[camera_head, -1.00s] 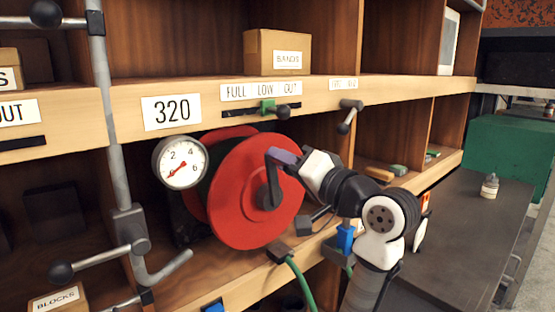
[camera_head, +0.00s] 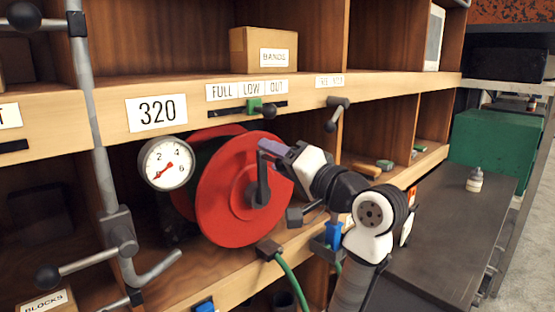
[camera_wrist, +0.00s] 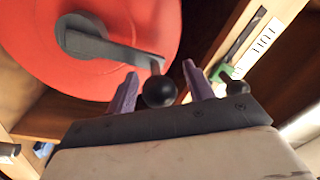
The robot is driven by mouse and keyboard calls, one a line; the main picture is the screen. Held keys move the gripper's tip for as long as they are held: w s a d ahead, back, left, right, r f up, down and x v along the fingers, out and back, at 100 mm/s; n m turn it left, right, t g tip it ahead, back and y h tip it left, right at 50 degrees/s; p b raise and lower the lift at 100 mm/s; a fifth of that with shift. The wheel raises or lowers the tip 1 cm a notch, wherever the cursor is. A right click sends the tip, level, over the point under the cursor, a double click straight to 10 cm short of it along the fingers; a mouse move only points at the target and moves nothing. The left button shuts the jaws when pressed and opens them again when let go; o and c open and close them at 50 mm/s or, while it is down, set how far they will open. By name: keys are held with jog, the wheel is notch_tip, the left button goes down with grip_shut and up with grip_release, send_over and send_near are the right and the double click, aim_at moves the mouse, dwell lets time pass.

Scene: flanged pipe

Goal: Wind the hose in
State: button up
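A red hose reel (camera_head: 232,205) sits in the shelf bay, with a grey crank arm (camera_head: 263,183) on its face. The crank points up. In the wrist view, the crank (camera_wrist: 110,48) ends in a black ball knob (camera_wrist: 160,92). My gripper (camera_wrist: 161,69) is open, its purple fingers on either side of the knob, with a visible gap on the right side. In the head view my gripper (camera_head: 272,150) is at the crank's upper end and hides the knob. The green hose (camera_head: 291,281) hangs from a dark guide (camera_head: 268,249) at the shelf's front edge.
A gauge (camera_head: 166,163) is left of the reel. Above it are a "320" label and a FULL/LOW/OUT strip with a green slider (camera_head: 254,105) under LOW. A lever (camera_head: 337,112) juts out nearby. Grey pipe with black-knobbed levers stands left. A dark bench (camera_head: 430,230) is right.

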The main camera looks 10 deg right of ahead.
jog(key=b+v, duration=0.4)
jog(key=v, duration=0.9)
jog(key=shift+s+d, duration=0.25)
jog(key=shift+s, duration=0.05)
jog(key=shift+f, duration=0.1)
